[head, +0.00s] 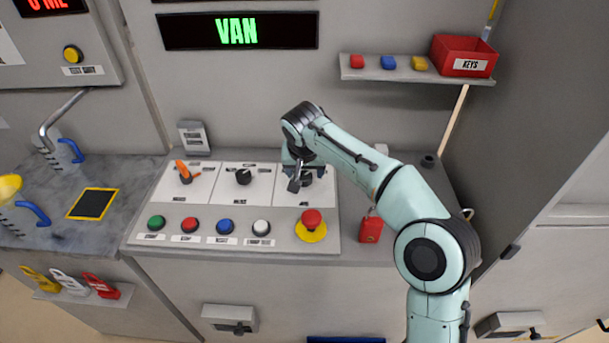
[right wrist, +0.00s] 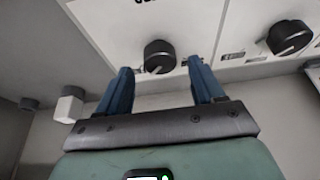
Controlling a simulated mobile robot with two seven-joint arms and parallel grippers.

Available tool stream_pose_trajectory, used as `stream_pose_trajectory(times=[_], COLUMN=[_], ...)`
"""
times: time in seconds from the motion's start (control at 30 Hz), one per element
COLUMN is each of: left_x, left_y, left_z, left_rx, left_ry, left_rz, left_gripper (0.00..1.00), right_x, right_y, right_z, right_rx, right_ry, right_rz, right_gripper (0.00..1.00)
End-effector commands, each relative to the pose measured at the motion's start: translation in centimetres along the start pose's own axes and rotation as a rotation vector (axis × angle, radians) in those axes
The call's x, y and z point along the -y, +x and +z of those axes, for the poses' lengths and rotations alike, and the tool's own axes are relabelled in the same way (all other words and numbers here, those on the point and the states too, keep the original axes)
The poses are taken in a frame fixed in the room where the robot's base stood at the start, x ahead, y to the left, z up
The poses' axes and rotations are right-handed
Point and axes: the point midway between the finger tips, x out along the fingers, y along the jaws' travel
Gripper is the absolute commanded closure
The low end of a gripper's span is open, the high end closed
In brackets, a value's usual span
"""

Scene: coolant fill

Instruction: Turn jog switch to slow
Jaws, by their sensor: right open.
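The jog switch (right wrist: 159,56) is a round black knob on the rightmost white plate (head: 322,190) of the sloped control panel. In the head view my right gripper (head: 304,179) is over this plate and mostly hides the knob. In the right wrist view the blue fingers of my right gripper (right wrist: 160,70) are apart, with the knob between and beyond their tips. I cannot tell whether a finger touches it. The plate's position labels are hidden or too small to read. My left gripper is not in view.
The middle black knob (head: 243,176) and an orange-handled switch (head: 184,172) are left of the jog plate. A red emergency button (head: 311,219) on yellow stands just below it. A row of coloured buttons (head: 225,226) lies along the front. A red padlock (head: 371,228) is at right.

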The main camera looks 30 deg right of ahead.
Motion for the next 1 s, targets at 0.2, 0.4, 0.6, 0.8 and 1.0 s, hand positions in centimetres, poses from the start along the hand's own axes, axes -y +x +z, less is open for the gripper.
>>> stream_pose_trajectory(times=[0.2,0.4,0.6,0.8,1.0], left_x=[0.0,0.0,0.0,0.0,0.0], left_y=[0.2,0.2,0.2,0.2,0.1], left_z=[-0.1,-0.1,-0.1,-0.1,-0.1], left_rx=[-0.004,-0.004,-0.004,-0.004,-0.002], left_ry=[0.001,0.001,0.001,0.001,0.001], left_rz=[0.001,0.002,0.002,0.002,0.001], left_gripper=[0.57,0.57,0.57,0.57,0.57], right_x=[0.0,0.0,0.0,0.0,-0.1], right_y=[2.3,2.6,2.6,2.6,2.5], right_z=[0.0,0.0,0.0,0.0,-0.1], right_rx=[0.0,0.0,0.0,0.0,-0.001], right_ry=[0.0,0.0,0.0,0.0,-0.02], right_rz=[0.0,0.0,0.0,0.0,-0.007], right_gripper=[0.33,0.33,0.52,0.87,0.87])
